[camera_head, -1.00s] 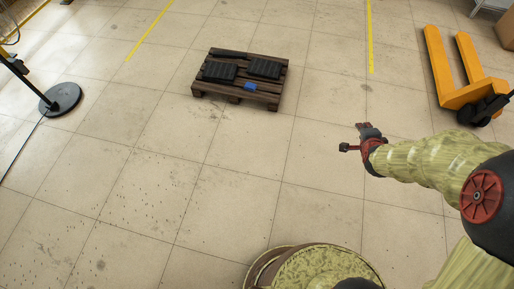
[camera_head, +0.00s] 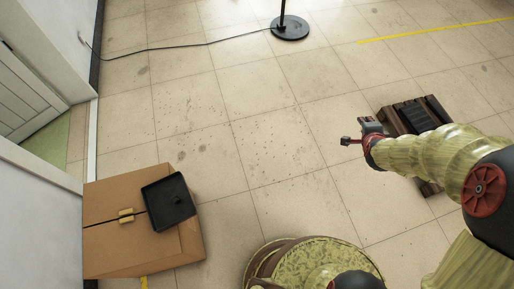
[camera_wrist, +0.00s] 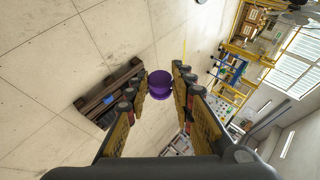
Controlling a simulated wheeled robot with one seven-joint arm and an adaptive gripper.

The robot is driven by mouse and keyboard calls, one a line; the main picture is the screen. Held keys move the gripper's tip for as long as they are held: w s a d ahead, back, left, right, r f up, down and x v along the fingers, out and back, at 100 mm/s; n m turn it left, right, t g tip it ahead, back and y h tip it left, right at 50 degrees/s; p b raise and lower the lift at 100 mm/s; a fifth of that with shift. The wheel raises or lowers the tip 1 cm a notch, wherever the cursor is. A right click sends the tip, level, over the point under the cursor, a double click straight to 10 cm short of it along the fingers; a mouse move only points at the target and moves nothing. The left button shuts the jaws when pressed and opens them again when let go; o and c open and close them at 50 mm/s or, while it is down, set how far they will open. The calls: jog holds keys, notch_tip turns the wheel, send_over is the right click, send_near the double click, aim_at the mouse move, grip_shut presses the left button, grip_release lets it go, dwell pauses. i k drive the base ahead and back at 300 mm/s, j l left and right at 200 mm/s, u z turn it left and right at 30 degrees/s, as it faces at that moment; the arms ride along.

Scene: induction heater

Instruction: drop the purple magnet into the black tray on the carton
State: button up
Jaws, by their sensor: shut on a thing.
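The purple magnet (camera_wrist: 160,84) shows between the fingertips of my gripper (camera_wrist: 160,88) in the wrist view, and the fingers are shut on it. In the head view my gripper (camera_head: 362,131) is held out at the right, above the floor; the magnet cannot be made out there. The black tray (camera_head: 168,203) lies a little turned on top of the brown carton (camera_head: 106,205), at the lower left of the head view. My gripper is well to the right of the tray.
A wooden pallet (camera_wrist: 92,104) with dark items is beyond my arm; it shows partly in the head view (camera_head: 392,122). A round black stand base (camera_head: 290,28) with a cable stands at the top. A white wall and door edge the left. The middle floor is clear.

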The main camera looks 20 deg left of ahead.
aim_at(161, 210)
jog(key=i+u, duration=0.25)
jog(key=u, duration=0.25)
jog(key=i+u, duration=0.3)
jog(key=u, duration=0.2)
jog(key=i+l+u, duration=0.2)
jog(key=u, duration=0.3)
jog(key=i+l+u, duration=0.25)
jog(key=u, duration=0.2)
jog(key=i+l+u, duration=0.2)
jog(key=l+u, duration=0.2)
jog(key=i+l+u, duration=0.15)
jog(key=l+u, duration=0.25)
jog(key=i+l+u, duration=0.1)
jog(key=l+u, duration=0.3)
